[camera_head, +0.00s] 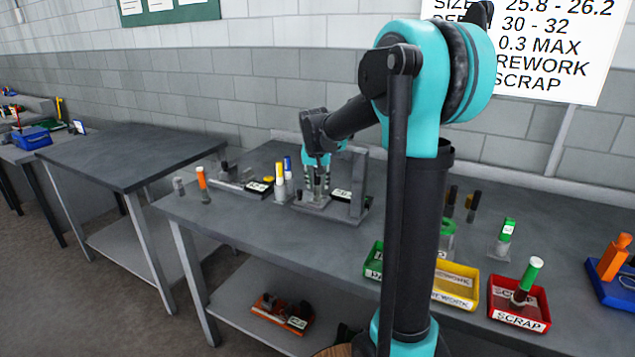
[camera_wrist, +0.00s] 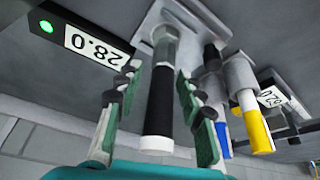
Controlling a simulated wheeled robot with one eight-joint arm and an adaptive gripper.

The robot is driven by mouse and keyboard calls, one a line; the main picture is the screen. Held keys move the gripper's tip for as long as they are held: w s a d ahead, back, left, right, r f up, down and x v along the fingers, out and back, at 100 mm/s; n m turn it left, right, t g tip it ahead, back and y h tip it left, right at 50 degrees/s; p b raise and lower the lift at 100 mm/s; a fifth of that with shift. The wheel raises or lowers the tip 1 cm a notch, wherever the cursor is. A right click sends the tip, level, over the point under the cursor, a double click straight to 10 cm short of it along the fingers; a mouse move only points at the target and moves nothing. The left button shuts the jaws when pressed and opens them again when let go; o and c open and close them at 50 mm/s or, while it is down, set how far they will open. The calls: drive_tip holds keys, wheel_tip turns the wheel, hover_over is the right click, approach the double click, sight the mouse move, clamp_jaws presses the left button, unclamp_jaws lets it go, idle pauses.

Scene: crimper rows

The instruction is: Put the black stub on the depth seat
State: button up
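The black stub (camera_wrist: 160,100) stands upright in the wrist view, with a grey metal part at its seat end and a pale ring at its near end. Its metal end meets a light grey seat plate (camera_wrist: 152,25), beside a display (camera_wrist: 85,42) reading 28.0 with a green light. My gripper (camera_wrist: 157,80) has one finger on each side of the stub, with visible gaps, so it looks open around it.
Yellow (camera_head: 279,188) and blue-topped pieces stand close left of my gripper, near a second display (camera_wrist: 272,97). A grey upright (camera_head: 359,183) stands close right. Green, yellow (camera_head: 457,284) and red scrap (camera_head: 520,318) trays line the front edge.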

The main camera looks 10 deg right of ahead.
drive_tip(key=v, duration=1.2)
drive_tip(key=shift+r, duration=0.15)
